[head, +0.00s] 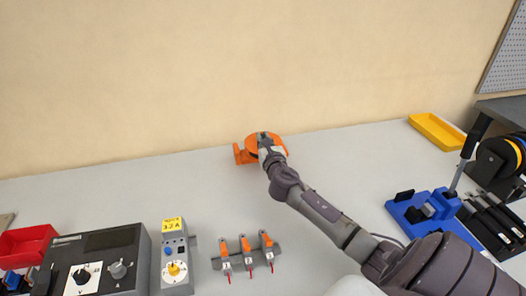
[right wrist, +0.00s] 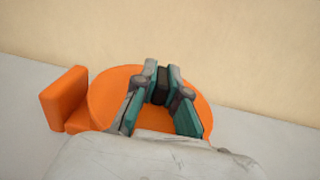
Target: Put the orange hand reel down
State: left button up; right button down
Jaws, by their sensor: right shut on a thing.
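The orange hand reel (head: 241,155) is near the back of the grey table, close to the wall, in the head view. In the right wrist view the reel (right wrist: 105,90) shows as a round orange disc with a blocky orange part at its left. My right gripper (head: 264,140) is over the reel, its fingers shut on a small dark part (right wrist: 160,86) at the middle of the disc. The underside of the reel is hidden, so I cannot tell whether it touches the table. My left gripper is not in view.
A control box (head: 120,240), a grey yellow-labelled unit (head: 173,250) and a rack of orange-handled tools (head: 247,256) stand at the front left. A yellow tray (head: 437,131) and a blue bender (head: 420,218) are at the right. The table around the reel is clear.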

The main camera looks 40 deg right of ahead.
jog(key=shift+f+b, duration=0.65)
jog(key=shift+f, duration=1.2)
jog(key=shift+f, duration=0.1)
jog(key=c, duration=1.2)
grip_release()
jog(key=shift+f, duration=0.1)
